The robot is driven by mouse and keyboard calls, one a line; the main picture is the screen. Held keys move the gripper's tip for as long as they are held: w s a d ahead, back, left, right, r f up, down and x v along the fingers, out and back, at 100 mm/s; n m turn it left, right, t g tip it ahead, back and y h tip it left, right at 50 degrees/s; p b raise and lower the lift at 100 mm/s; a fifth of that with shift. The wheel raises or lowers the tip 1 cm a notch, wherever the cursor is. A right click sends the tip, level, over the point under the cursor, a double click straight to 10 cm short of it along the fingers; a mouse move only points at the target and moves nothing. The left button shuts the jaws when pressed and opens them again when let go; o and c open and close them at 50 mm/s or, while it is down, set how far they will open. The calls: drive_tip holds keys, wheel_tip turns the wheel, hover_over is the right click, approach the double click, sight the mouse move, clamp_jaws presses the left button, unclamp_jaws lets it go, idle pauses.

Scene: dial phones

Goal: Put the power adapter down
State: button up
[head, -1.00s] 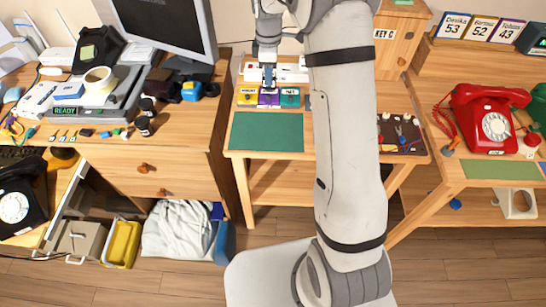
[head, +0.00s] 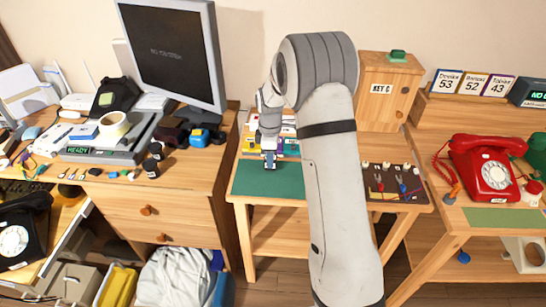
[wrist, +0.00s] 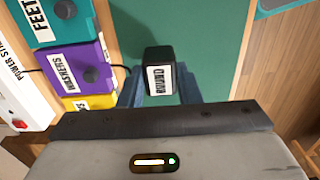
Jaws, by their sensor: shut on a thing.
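The power adapter (wrist: 158,58) is a small black block with a white label in the wrist view. It sits between the blue fingers of my gripper (wrist: 158,98), which is shut on it. A thin dark cable runs left from near it. The adapter is over the green mat (wrist: 205,45); I cannot tell whether it touches it. In the head view my gripper (head: 269,163) is over the back-middle of the green mat (head: 285,184); the adapter is too small to make out there.
Labelled teal, purple (wrist: 75,68) and yellow boxes stand beside the mat, with a white power strip (wrist: 20,110) beyond. A dark panel with knobs (head: 393,190) lies right of my arm. The front of the mat is clear.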

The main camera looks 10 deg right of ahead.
drive_tip(key=shift+f, duration=0.3)
drive_tip(key=o, duration=0.7)
drive_tip(key=shift+o, duration=0.2)
drive_tip(key=shift+r, duration=0.1)
wheel_tip(320, 180, up, 12)
drive_tip(key=s+r+m+t, duration=0.1)
drive_tip(key=s+r+m, duration=0.25)
drive_tip(key=s, duration=0.45)
drive_tip(key=s+r+m, duration=0.3)
drive_tip(key=s+r, duration=0.1)
drive_tip(key=s, duration=0.3)
drive_tip(key=s+f+m+t, duration=0.1)
drive_tip(key=s+m, duration=0.7)
drive_tip(key=s, duration=0.8)
drive_tip(key=shift+s+a+f, duration=0.15)
drive_tip(key=shift+a+f, duration=0.15)
drive_tip(key=shift+f, duration=0.3)
